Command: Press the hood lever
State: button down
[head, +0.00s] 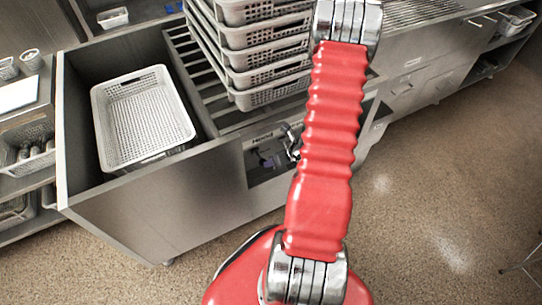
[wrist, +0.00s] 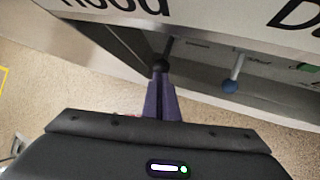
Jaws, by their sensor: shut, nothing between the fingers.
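The panel with the "Hood" label (wrist: 115,4) is at the top of the wrist view. Below the label, a lever with a black knob (wrist: 160,66) sticks out of a recess on a thin dark stem. My gripper (wrist: 161,78) is shut and empty, its purple fingers pointing at the black knob and overlapping its lower edge. I cannot tell whether they touch it. In the head view, the "Hood" label (head: 262,137) is on the counter front, and my red arm hides part of the control recess (head: 268,160).
A white perforated basket (head: 145,120) sits in the sink basin. Stacked grey baskets (head: 262,62) stand on the slatted rack. Speckled floor (head: 440,180) is open at right.

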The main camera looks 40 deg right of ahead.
jog(key=shift+s+f, duration=0.2)
jog(key=shift+f, duration=1.1)
jog(key=shift+s+f, duration=0.15)
jog(key=shift+f, duration=1.15)
jog(key=shift+r, duration=0.2)
jog(key=shift+a+r, duration=0.1)
jog(key=shift+r, duration=0.55)
jog(key=shift+s, duration=0.1)
jog(key=s+d+r, duration=0.1)
jog(key=s+r, duration=0.7)
jog(key=s, duration=0.3)
jog(key=shift+s+d, duration=0.15)
jog(key=shift+d, duration=0.05)
